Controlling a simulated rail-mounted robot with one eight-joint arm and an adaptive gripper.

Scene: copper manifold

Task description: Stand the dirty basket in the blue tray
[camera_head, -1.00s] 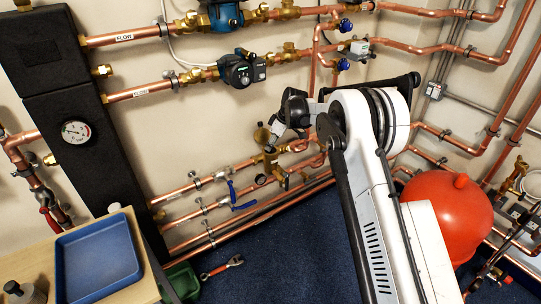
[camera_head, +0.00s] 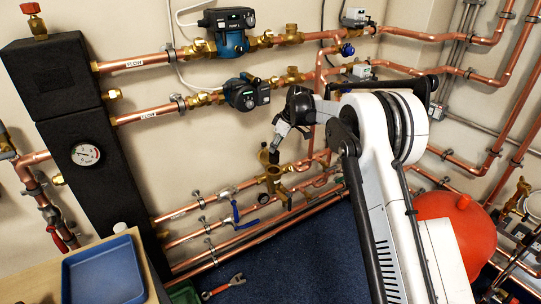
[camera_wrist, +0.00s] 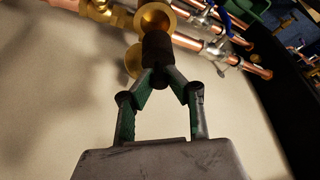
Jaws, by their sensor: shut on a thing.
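The dirty basket (camera_wrist: 156,48) shows in the wrist view as a dark, short cylinder. My gripper (camera_wrist: 160,72) is shut on its near end. The basket's far end lies against or in front of round brass parts (camera_wrist: 155,17); I cannot tell whether it is still inside them. The blue tray (camera_head: 103,272) lies at the lower left on a wooden surface and looks empty.
Copper pipes (camera_head: 205,222) run along the wall, with pumps (camera_head: 246,93) above my gripper. A black column (camera_head: 85,150) with a gauge stands between the fitting and the tray. A red wrench (camera_head: 222,287) lies on the floor. A red vessel (camera_head: 455,225) stands at right.

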